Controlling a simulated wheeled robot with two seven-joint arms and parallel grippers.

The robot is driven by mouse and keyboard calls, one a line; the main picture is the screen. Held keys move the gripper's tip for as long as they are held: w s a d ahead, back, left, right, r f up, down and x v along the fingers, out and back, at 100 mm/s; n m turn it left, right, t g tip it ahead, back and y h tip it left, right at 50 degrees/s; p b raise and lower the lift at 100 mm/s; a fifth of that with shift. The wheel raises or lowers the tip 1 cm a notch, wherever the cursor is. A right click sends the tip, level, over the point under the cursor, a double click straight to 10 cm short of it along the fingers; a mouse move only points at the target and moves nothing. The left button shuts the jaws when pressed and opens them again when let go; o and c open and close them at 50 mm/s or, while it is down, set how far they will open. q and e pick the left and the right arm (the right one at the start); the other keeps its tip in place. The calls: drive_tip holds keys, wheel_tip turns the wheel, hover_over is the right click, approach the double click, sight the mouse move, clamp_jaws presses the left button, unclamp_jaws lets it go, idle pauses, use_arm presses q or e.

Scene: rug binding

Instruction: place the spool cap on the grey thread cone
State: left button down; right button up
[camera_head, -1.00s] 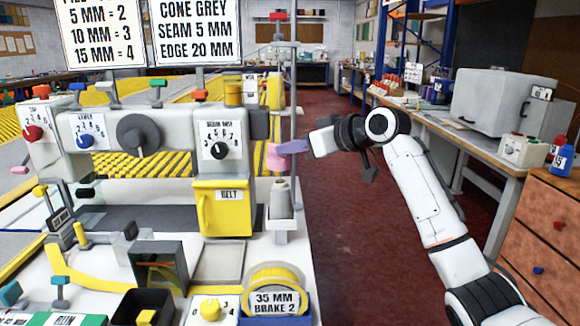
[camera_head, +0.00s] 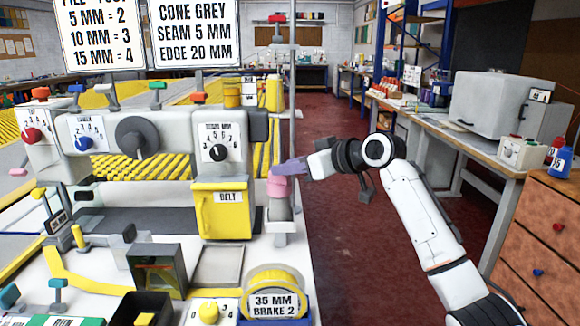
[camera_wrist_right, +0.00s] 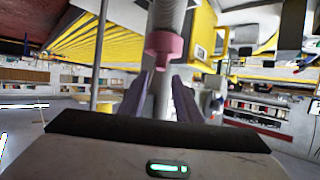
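The pink spool cap (camera_head: 278,187) is at the top of the grey thread cone (camera_head: 280,211), on the small stand at the machine's right end. In the right wrist view, which is upside down, the cap (camera_wrist_right: 164,46) meets the end of the ribbed grey cone (camera_wrist_right: 171,14). I cannot tell whether it is fully seated. My right gripper (camera_head: 288,168) reaches in from the right at the cap. My left gripper is not in view.
A thin upright pole (camera_head: 293,90) stands just behind the cone. The yellow belt cover (camera_head: 222,212) is close on the left. The 35 mm tape roll (camera_head: 275,283) sits in front. The red floor to the right is clear.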

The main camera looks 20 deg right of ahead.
drive_tip(key=shift+r, duration=0.1)
drive_tip(key=v, duration=1.2)
idle(0.8)
drive_tip(key=shift+o, duration=0.3)
